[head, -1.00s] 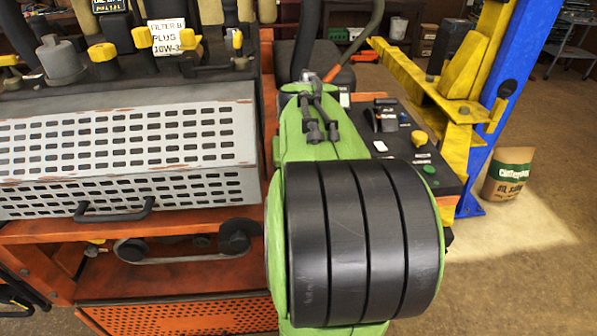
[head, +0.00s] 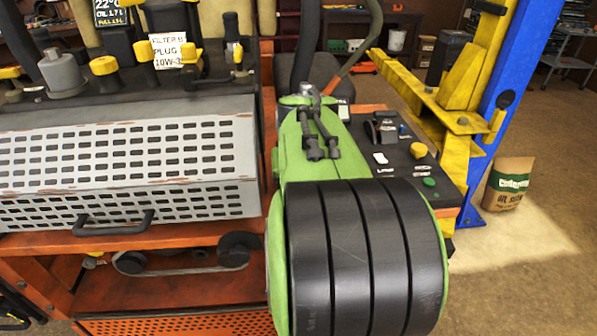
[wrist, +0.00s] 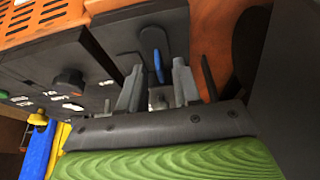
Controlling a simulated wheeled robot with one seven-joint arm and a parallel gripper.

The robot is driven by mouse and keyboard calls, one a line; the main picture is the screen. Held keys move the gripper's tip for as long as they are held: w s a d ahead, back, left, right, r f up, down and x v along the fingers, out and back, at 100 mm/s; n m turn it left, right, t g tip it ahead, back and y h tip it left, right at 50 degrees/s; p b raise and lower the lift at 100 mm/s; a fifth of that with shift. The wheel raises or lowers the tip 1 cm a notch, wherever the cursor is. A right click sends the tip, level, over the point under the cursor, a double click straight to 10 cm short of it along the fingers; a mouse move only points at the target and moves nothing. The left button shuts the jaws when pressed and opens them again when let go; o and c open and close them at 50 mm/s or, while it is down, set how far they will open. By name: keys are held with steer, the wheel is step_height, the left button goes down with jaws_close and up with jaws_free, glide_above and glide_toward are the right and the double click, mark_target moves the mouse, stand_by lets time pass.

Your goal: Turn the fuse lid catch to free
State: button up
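In the wrist view a narrow blue lever (wrist: 158,64) stands on a rounded dark plate (wrist: 151,40) on a black panel; it looks like the fuse lid catch. My gripper (wrist: 158,76) has two grey fingers, set apart, one to each side of the lever in the picture. The gripper is open. I cannot tell whether a finger touches the lever. In the head view the black control panel (head: 440,190) is beyond my green and black arm, with a dark upright part (head: 371,131) on it. My fingertips cannot be made out there.
The panel carries a yellow knob (head: 418,150), a green button (head: 429,182) and white markings. A yellow and blue lift post (head: 500,85) stands to the right, with a paper sack (head: 509,185) on the floor. A perforated grey cover (head: 120,165) lies on the left.

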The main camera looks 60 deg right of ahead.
steer(key=p+v, duration=0.4)
steer(key=v, duration=1.1)
